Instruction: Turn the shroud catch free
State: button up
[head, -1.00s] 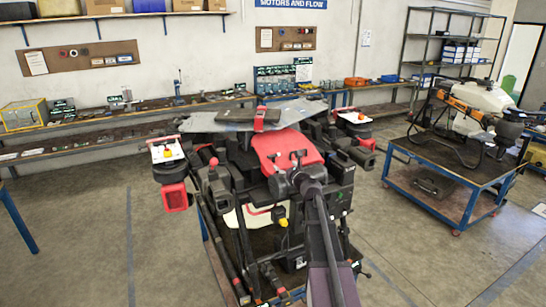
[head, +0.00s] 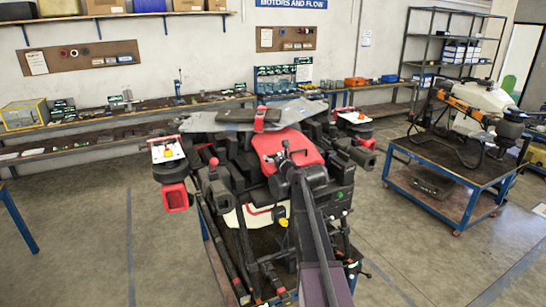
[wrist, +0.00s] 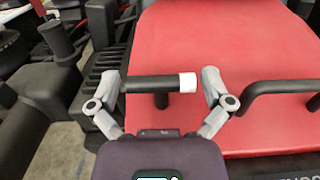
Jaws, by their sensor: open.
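The spray drone's red shroud (head: 270,143) faces me at the top of the drone and fills much of the wrist view (wrist: 235,40). The shroud catch (wrist: 150,84), a black T-shaped bar with a white tip at its right end, lies crosswise at the shroud's left part. My gripper (wrist: 164,82) is open, with one grey finger off each end of the bar. The left finger is very close to the bar's left end; I cannot tell if they touch. A gap shows at the white tip. In the head view my arm partly covers the shroud's lower edge.
A fixed-looking black handle (wrist: 275,88) stands on the shroud close to my right finger. Dark drone parts (wrist: 50,95) crowd the left side. A blue trolley (head: 440,190) with sprayer equipment stands to the right. Open floor (head: 95,230) lies on the left.

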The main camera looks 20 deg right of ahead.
jog(key=c, duration=0.9)
jog(key=shift+m+h, duration=0.4)
jog(key=shift+h, duration=0.2)
jog(key=shift+c, duration=0.2)
jog(key=m+h, duration=0.2)
jog(key=h, duration=0.1)
jog(key=m+g+h, duration=0.1)
jog(key=m+h, duration=0.1)
jog(key=h, duration=0.1)
jog(key=shift+g+h, duration=0.3)
jog(key=shift+h, duration=0.1)
jog(key=m+g+h, duration=0.3)
jog(key=m+h, duration=0.1)
jog(key=h, duration=0.1)
jog(key=shift+w+m+g+h, duration=0.15)
jog(key=shift+m+g+h, duration=0.15)
jog(key=shift+m+g, duration=0.1)
jog(key=m+g+h, duration=0.2)
jog(key=g, duration=0.1)
jog(key=m+g+h, duration=0.2)
jog(key=m+g, duration=0.1)
jog(key=g, duration=0.1)
jog(key=shift+w, duration=0.1)
jog(key=shift+s+m+g+h, duration=0.2)
jog(key=shift+m+g+h, duration=0.3)
jog(key=shift+m+g, duration=1.6)
jog(key=shift+s+n+g, duration=0.1)
jog(key=shift+n+g, duration=0.2)
jog(key=shift+g, duration=0.2)
